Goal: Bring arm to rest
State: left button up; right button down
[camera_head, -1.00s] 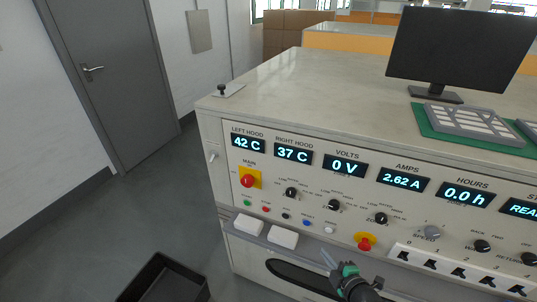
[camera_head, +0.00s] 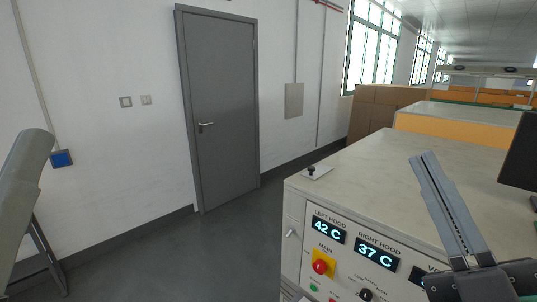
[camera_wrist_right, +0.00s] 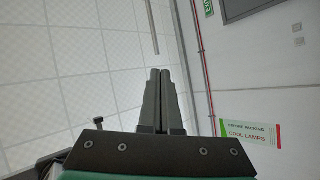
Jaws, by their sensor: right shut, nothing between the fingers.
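My right gripper (camera_head: 432,172) shows in the head view at the right, raised in front of the console (camera_head: 345,190), with its fingers pointing up. Its fingers are together and empty. In the right wrist view the closed fingers (camera_wrist_right: 160,75) point toward the ceiling and wall, with nothing between them. My left gripper does not show in the head view.
The console's displays read 42 C and 37 C, above a red main switch (camera_head: 319,267). A grey door (camera_head: 222,110) stands in the white wall. Cardboard boxes (camera_head: 380,112) stand behind the console. A monitor (camera_head: 522,170) is cut off at the right edge. Floor left of the console is clear.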

jog(key=s+d+r+m+t+h, duration=0.2)
jog(key=s+r+m, duration=0.4)
jog(key=m, duration=0.4)
notch_tip(320, 180, up, 36)
jog(key=s+p, duration=0.1)
jog(key=p, duration=3.7)
jog(key=shift+a+r, duration=0.2)
jog(key=shift+a, duration=0.05)
